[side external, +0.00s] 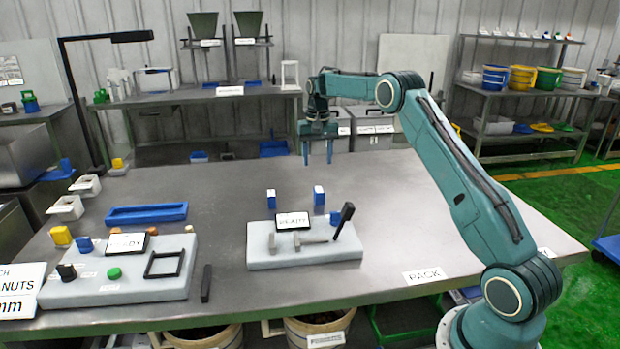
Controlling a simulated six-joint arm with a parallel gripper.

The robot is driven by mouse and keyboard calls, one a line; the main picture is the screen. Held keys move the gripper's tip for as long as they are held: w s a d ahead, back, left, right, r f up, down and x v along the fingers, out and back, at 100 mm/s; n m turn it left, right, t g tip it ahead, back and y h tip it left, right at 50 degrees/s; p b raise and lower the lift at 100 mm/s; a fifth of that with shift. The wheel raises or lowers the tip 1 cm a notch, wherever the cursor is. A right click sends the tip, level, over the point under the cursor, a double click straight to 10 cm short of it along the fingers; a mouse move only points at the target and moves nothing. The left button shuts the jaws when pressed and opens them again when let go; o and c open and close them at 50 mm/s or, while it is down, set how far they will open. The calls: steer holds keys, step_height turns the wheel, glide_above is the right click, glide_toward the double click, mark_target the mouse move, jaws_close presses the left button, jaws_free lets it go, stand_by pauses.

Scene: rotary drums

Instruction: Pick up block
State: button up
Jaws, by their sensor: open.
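My gripper (318,158) hangs above the back part of the metal table, fingers pointing down, open and empty. Two small upright blue blocks with white faces stand on the table below it: a left block (271,198) and a right block (319,195). The gripper is above and apart from both, nearly over the right one in the picture. Another small blue block (335,218) is at the back right edge of a light slab (300,258). A yellow block (60,236) is at the far left. Which block the task means cannot be told.
The right slab carries a labelled sign (292,220), metal pieces and a black upright piece (344,219). A left slab (120,292) holds small parts and a black frame (164,264). A blue tray (146,213) lies behind it. The table's right side is mostly clear.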

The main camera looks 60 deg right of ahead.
mark_target(319, 190)
step_height(319, 190, down, 7)
stand_by(0.3)
steer(key=shift+f, duration=0.1)
steer(key=shift+s+d+f, duration=0.1)
steer(key=shift+f, duration=1.15)
steer(key=shift+s+d+f, duration=0.1)
steer(key=shift+f, duration=1.15)
steer(key=c, duration=1.1)
